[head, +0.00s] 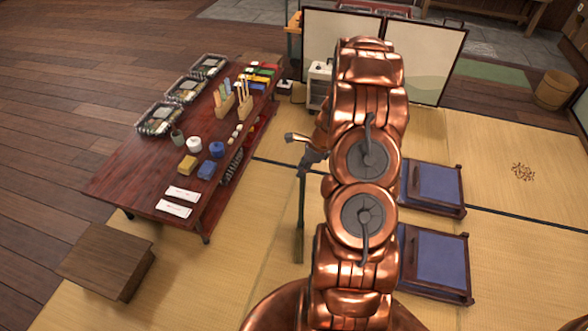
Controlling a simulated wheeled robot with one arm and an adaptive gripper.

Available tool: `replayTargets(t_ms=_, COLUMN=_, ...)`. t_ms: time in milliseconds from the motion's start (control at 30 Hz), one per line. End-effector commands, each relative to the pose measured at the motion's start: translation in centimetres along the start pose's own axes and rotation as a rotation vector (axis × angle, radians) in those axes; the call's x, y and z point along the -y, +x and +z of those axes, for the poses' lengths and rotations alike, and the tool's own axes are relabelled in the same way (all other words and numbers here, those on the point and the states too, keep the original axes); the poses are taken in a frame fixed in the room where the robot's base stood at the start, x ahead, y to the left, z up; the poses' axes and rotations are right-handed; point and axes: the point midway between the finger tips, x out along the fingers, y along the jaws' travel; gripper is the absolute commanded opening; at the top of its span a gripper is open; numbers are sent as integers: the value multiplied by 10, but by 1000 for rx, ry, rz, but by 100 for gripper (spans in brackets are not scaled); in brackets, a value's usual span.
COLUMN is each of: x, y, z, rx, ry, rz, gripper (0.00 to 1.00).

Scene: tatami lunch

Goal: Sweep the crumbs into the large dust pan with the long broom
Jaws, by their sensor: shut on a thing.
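My gripper (310,156) is left of my copper arm, over the tatami near the low table's right side. It is shut on a long, thin, greenish handle, which I take to be the long broom (301,212). The handle hangs nearly upright below the gripper, with a brownish lower end close to the mat. The contact between jaws and handle is too small to see clearly. Crumbs (523,172) lie in a small brown patch on the tatami at the right, well apart from the gripper. I cannot make out the large dust pan; my arm hides part of the middle.
A low red-brown table (150,179) at the left carries lunch boxes, cups and utensils. A wooden stool (105,258) stands before it. Two blue-cushioned seats (432,187) (437,262) stand right of my arm. White screens (424,62) stand behind. The tatami around the crumbs is clear.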

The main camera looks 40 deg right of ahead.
Motion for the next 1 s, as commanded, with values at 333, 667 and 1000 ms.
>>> replayTargets(t_ms=333, x=-8, y=-12, z=-34, rx=-1, ry=2, rz=-5, gripper=0)
replayTargets(t_ms=667, x=-17, y=-25, z=-64, rx=-1, ry=2, rz=-5, gripper=0)
replayTargets(t_ms=1000, x=-26, y=-40, z=-94, rx=0, ry=4, rz=-4, gripper=0)
